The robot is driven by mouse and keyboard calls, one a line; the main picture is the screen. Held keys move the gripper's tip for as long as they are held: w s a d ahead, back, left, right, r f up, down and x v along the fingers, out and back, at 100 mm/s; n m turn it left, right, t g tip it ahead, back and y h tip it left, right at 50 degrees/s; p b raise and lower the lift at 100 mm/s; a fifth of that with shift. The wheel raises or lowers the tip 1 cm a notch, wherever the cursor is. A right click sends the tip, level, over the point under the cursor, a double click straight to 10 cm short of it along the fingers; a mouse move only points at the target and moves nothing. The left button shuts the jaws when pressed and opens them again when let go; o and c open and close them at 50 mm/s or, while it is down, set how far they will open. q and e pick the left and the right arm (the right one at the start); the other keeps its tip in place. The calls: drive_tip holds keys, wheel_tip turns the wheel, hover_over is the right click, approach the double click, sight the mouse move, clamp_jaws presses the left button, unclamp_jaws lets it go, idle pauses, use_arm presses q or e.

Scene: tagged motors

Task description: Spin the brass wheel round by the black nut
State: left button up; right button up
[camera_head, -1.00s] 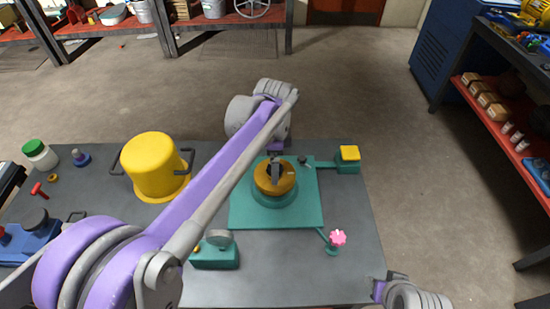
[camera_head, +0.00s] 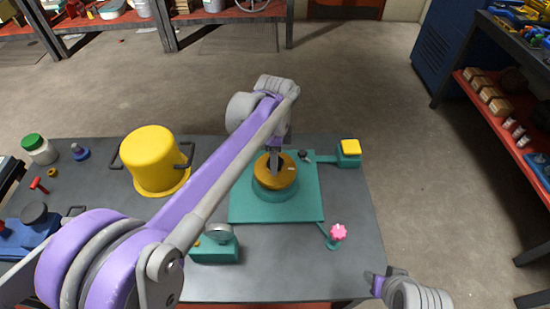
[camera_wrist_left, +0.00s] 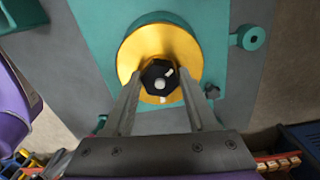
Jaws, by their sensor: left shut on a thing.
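The brass wheel (camera_head: 287,183) sits flat on a round teal base (camera_head: 272,197) on a teal plate, left of the yellow-topped block. It also shows in the left wrist view (camera_wrist_left: 190,47), with the black nut (camera_wrist_left: 151,72) at its centre. The nut has white marks on its top. My left gripper (camera_head: 274,170) reaches down onto the wheel's middle. In the left wrist view its two fingers (camera_wrist_left: 158,90) stand on either side of the nut, shut on it. My right gripper (camera_head: 376,285) is at the table's front right corner, away from the wheel; its jaws are unclear.
A yellow pot (camera_head: 155,165) with dark handles stands left of the plate. A teal block with a yellow top (camera_head: 350,147) and a pink knob (camera_head: 338,231) flank the plate on the right. A teal gauge box (camera_head: 215,250) is in front. Bare grey tabletop (camera_head: 300,265) lies at front.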

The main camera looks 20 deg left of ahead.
use_arm(q)
drive_tip(key=m, duration=0.7)
drive_tip(key=shift+p, duration=0.35)
use_arm(e)
drive_tip(key=shift+r, duration=0.4)
use_arm(q)
drive_tip(key=m, duration=0.6)
drive_tip(key=shift+m, duration=0.3)
use_arm(e)
drive_tip(key=shift+w+r, duration=0.1)
drive_tip(key=shift+r, duration=0.1)
use_arm(q)
drive_tip(key=o, duration=1.3)
